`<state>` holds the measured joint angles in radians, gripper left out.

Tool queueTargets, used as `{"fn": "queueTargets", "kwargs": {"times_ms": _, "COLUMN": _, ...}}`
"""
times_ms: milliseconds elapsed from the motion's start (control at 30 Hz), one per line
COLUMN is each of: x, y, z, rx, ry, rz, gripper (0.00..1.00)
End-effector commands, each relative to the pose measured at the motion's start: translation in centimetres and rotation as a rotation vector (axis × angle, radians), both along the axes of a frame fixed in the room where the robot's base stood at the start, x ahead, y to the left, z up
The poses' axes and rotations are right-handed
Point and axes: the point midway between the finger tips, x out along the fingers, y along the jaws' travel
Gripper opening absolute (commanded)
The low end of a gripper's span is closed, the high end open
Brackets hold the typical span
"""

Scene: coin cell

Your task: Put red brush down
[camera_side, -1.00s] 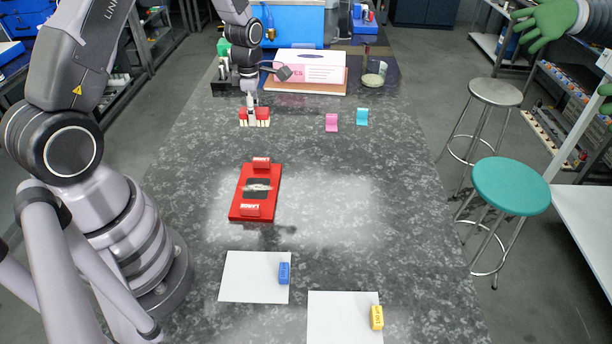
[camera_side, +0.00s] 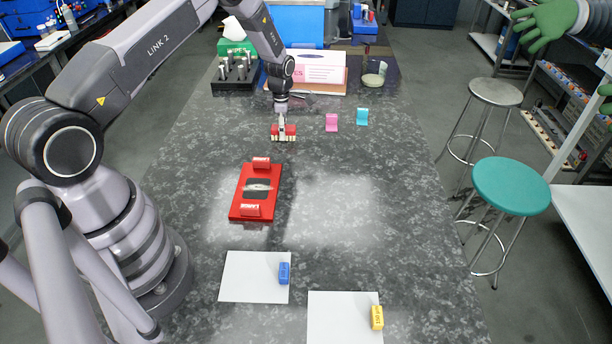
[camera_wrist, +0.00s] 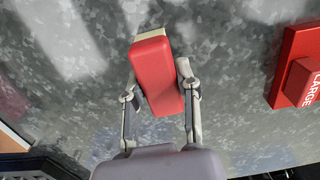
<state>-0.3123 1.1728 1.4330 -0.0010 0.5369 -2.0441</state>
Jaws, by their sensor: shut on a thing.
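The red brush (camera_wrist: 156,75) is a red block with a pale edge at its far end in the wrist view. My gripper (camera_wrist: 160,98) is shut on it, with one finger on each side. In the side view my gripper (camera_side: 282,118) points down over the grey speckled table, with the red brush (camera_side: 290,131) showing on both sides of the fingers. The brush is behind and slightly right of the red LARGE fixture (camera_side: 249,209). I cannot tell whether the brush touches the table.
A pink piece (camera_side: 331,122) and a cyan piece (camera_side: 362,116) stand to the right. White sheets (camera_side: 245,279) with a blue block (camera_side: 284,273) and a yellow block (camera_side: 377,317) lie in front. A black rack (camera_side: 234,73) is at the back left. The table's right-centre is clear.

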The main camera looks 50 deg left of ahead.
Motion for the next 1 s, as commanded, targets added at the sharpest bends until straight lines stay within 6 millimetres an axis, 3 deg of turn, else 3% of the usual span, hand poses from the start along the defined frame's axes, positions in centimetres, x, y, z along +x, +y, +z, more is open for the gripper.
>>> {"fn": "queueTargets", "kwargs": {"times_ms": 333, "x": 0.1, "y": 0.0, "z": -0.3, "rx": 0.001, "ry": -0.002, "rz": 0.0, "gripper": 0.0}}
{"fn": "queueTargets", "kwargs": {"times_ms": 367, "x": 0.1, "y": 0.0, "z": -0.3, "rx": 0.001, "ry": -0.002, "rz": 0.0, "gripper": 0.33}}
{"fn": "queueTargets", "kwargs": {"times_ms": 533, "x": 0.1, "y": 0.0, "z": -0.3, "rx": 0.001, "ry": -0.002, "rz": 0.0, "gripper": 0.55}}
{"fn": "queueTargets", "kwargs": {"times_ms": 867, "x": 0.1, "y": 0.0, "z": -0.1, "rx": 0.001, "ry": -0.002, "rz": 0.0, "gripper": 0.57}}
{"fn": "queueTargets", "kwargs": {"times_ms": 1000, "x": 0.1, "y": 0.0, "z": 1.4, "rx": 0.001, "ry": -0.004, "rz": 0.0, "gripper": 0.57}}
